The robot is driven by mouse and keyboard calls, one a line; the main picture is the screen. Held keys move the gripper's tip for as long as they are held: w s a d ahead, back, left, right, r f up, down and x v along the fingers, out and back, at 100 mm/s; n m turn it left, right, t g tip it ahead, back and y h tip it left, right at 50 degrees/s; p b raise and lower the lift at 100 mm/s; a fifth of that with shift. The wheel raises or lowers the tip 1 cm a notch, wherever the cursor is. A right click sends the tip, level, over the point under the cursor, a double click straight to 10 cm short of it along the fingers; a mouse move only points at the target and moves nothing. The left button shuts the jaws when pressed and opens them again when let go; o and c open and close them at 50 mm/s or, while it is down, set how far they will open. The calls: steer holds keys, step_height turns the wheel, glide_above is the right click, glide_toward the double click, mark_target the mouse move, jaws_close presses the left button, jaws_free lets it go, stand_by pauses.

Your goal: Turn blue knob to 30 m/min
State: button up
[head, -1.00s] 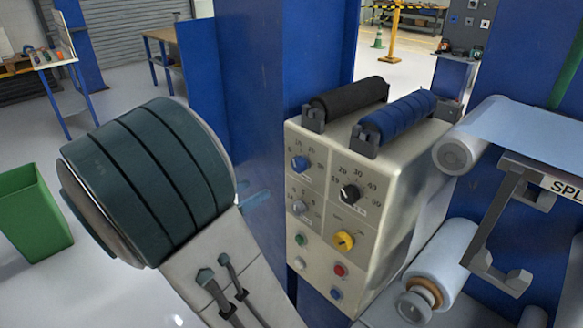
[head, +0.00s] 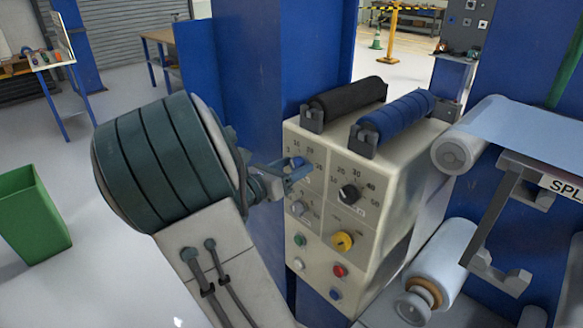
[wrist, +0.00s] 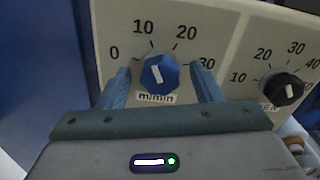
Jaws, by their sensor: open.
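The blue knob (wrist: 159,74) is on the beige control panel (wrist: 225,40), under a 0, 10, 20, 30 scale with an "m/min" label. Its white pointer mark leans slightly left of straight up, near the 10. My gripper (wrist: 160,72) is open, with one finger on each side of the knob and a visible gap on both sides. In the head view my gripper (head: 293,172) is at the panel's upper left dial, and its fingers partly hide the blue knob. I cannot tell how far the fingertips reach past the knob's face.
A black-knobbed dial (head: 349,194) is right of the blue knob, with a grey knob (head: 298,208) and yellow knob (head: 343,241) below. Black (head: 347,98) and blue (head: 398,118) rollers lie on top. A blue column (head: 255,110) stands behind on the left.

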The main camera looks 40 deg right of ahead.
steer(key=c, duration=1)
